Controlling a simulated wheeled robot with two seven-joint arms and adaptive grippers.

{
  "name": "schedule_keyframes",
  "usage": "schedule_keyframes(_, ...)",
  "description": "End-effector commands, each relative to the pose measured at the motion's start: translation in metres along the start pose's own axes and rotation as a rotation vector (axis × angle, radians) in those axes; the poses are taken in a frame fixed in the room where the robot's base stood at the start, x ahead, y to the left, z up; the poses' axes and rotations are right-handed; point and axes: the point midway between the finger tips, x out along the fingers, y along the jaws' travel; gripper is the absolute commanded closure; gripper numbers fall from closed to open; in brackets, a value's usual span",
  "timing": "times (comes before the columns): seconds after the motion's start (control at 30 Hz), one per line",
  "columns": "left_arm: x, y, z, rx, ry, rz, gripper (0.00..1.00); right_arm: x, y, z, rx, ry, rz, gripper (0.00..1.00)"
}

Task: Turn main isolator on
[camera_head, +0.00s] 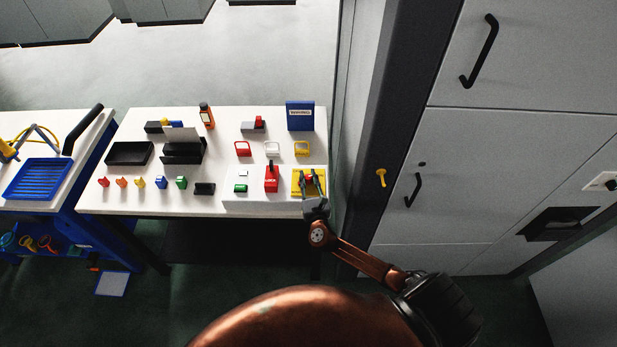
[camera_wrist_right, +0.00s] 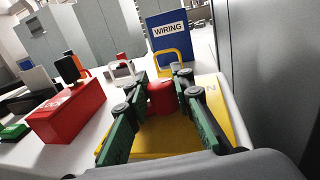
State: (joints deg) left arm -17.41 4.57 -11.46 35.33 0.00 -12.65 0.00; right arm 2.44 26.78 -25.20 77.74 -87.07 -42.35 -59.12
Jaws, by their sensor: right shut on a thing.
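The main isolator is a yellow plate (camera_head: 295,188) with a red knob, on the right end of a white box at the bench's front right. In the right wrist view, the red knob (camera_wrist_right: 161,97) stands on the yellow plate (camera_wrist_right: 213,103). My right gripper (camera_head: 309,178) reaches it from the front. In the wrist view its green fingers (camera_wrist_right: 160,84) stand on either side of the knob, shut on it. A dark letter shows on the plate right of the fingers; the knob's pointing direction is hidden. My left gripper is out of view.
A red box (camera_head: 271,180) with a black-topped lever stands left of the isolator. Red, white and yellow (camera_head: 302,148) padlock-like pieces and a blue WIRING binder (camera_head: 300,115) stand behind. A grey cabinet (camera_head: 440,170) rises close on the right.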

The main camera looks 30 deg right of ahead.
Motion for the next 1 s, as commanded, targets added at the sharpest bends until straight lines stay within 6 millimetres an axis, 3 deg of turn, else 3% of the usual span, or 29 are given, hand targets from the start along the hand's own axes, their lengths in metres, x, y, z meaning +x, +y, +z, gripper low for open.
schedule_keyframes(0.23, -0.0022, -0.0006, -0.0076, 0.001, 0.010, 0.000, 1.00, 0.0004, 0.0016, 0.0011, 0.005, -0.002, -0.048, 1.00)
schedule_keyframes(0.63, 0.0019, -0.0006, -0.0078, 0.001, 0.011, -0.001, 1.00, 0.0014, 0.0009, -0.0001, 0.004, -0.002, -0.361, 1.00)
schedule_keyframes(1.0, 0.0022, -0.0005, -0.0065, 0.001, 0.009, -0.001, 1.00, 0.0005, -0.0002, 0.0011, 0.000, -0.001, -0.396, 1.00)
